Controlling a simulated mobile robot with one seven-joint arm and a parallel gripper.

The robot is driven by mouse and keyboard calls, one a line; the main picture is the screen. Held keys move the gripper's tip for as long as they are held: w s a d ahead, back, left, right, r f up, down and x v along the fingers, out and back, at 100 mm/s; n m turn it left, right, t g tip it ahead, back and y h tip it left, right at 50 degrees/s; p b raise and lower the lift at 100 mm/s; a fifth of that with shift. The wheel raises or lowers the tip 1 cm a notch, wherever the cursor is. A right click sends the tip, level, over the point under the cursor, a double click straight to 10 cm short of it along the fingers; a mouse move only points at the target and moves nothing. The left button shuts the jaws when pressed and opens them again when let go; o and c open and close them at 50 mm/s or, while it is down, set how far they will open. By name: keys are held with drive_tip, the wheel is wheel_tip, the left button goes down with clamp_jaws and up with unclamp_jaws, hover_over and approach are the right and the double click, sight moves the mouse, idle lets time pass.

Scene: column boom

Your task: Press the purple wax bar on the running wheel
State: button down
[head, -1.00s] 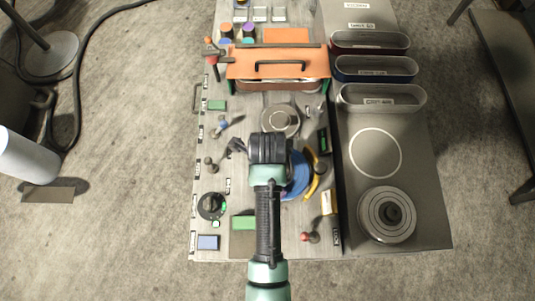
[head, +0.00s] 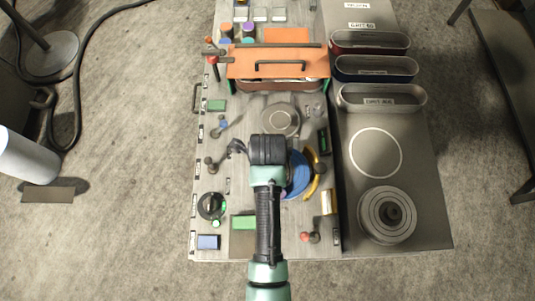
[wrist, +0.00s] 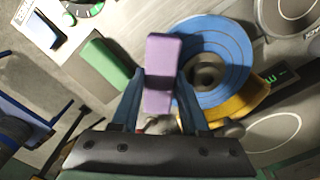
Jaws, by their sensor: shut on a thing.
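My gripper (wrist: 160,98) is shut on the purple wax bar (wrist: 162,70), whose free end sticks out past the fingertips. In the wrist view the bar overlaps the left edge of the blue wheel (wrist: 230,45). I cannot tell whether bar and wheel touch. The wheel has a dark hub and a yellow guard (wrist: 245,101) along one side. In the head view my arm covers part of the blue wheel (head: 299,175), and the bar and fingertips are hidden beneath it. Whether the wheel spins is not clear.
A green bar (head: 243,222) and a blue bar (head: 208,242) lie at the bench's near left, by a dial (head: 211,205). An orange cover (head: 268,64) with a handle stands behind. Oval bins (head: 381,98) and a round stepped disc (head: 387,215) are on the right.

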drive_tip(key=shift+f, duration=0.5)
idle(2.3)
drive_tip(key=shift+r, duration=4.05)
